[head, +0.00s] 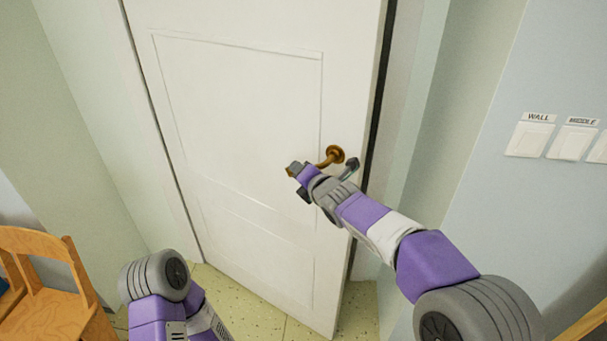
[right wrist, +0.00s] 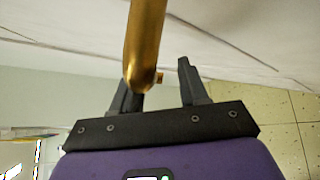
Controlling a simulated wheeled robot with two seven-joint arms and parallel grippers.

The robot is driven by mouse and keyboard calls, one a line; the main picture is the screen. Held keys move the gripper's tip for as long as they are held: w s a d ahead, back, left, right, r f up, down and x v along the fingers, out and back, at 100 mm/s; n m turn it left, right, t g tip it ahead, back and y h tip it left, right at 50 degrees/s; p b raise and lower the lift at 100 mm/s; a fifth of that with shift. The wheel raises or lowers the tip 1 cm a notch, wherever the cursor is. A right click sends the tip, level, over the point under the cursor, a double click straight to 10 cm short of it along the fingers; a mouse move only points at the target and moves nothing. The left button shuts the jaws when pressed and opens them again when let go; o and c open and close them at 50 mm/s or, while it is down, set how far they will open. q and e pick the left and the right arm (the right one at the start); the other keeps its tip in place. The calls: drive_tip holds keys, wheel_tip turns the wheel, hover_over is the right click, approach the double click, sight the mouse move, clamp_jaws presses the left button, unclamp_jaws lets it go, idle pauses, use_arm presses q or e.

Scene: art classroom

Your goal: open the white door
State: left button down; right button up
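The white door (head: 245,110) fills the middle of the head view. Its right edge stands out from the frame with a dark gap beside it, so it looks slightly ajar. The brass lever handle (head: 334,155) is near that edge. My right gripper (head: 299,172) is at the free end of the handle. In the right wrist view the handle (right wrist: 146,40) comes down in front of the left finger. The fingers of my right gripper (right wrist: 157,75) are apart; I cannot tell whether they touch the handle. Only part of my left arm shows at lower left; its gripper is hidden.
A wooden chair (head: 45,295) stands at lower left. Labelled wall switches (head: 530,139) are on the blue wall at right. A wooden edge (head: 585,322) shows at the lower right corner. The speckled floor (head: 355,315) beside the door's lower right corner is clear.

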drive_tip(key=v, duration=0.7)
drive_tip(key=shift+s+d, duration=0.15)
drive_tip(key=shift+s, duration=0.1)
drive_tip(key=shift+r, duration=0.1)
